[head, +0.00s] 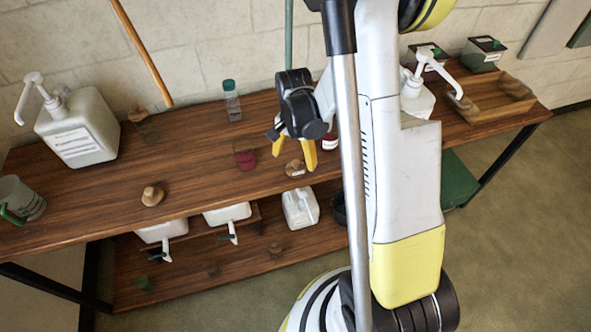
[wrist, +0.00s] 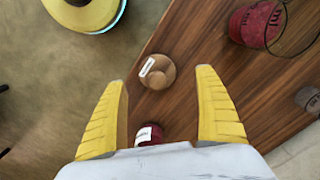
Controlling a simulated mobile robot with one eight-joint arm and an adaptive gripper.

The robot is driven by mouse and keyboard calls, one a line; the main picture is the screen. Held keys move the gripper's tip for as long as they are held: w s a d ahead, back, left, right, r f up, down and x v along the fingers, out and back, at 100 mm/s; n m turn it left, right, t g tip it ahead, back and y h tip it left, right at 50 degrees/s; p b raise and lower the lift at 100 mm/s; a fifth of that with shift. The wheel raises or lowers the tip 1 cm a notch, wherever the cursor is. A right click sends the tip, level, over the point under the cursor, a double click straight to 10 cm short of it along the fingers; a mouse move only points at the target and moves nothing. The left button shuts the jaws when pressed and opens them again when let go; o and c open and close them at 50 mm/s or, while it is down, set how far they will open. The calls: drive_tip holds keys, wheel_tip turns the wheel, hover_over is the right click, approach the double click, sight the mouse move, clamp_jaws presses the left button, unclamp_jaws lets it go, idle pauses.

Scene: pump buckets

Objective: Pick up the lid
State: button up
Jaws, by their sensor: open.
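A small round brown wooden lid (head: 295,168) with a knob and a white label lies on the upper shelf near its front edge. It also shows in the wrist view, where the lid (wrist: 157,71) appears between the yellow fingertips, slightly beyond them. My gripper (head: 292,158) is open and empty, pointing down above the shelf close to the lid. I see no contact; the exact height gap cannot be told. Similar brown knobbed pieces sit at the front left (head: 152,195) and back left (head: 137,114) of the shelf.
A dark red jar (head: 245,155) stands left of my gripper. A red labelled container (head: 330,138) is to its right. A clear green-capped bottle (head: 231,102) stands behind. White pump buckets stand left (head: 75,128) and right (head: 418,98). A wooden tray (head: 515,88) is far right.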

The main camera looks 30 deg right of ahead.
sight(296, 162)
drive_tip(key=f+b, duration=0.1)
drive_tip(key=f, duration=0.1)
drive_tip(key=f+b, duration=0.1)
drive_tip(key=f, duration=0.2)
drive_tip(key=shift+s+d, duration=0.15)
drive_tip(key=shift+d, duration=0.05)
drive_tip(key=shift+r, duration=0.1)
drive_tip(key=c, duration=1.2)
drive_tip(key=shift+o, duration=0.2)
drive_tip(key=shift+r, duration=0.15)
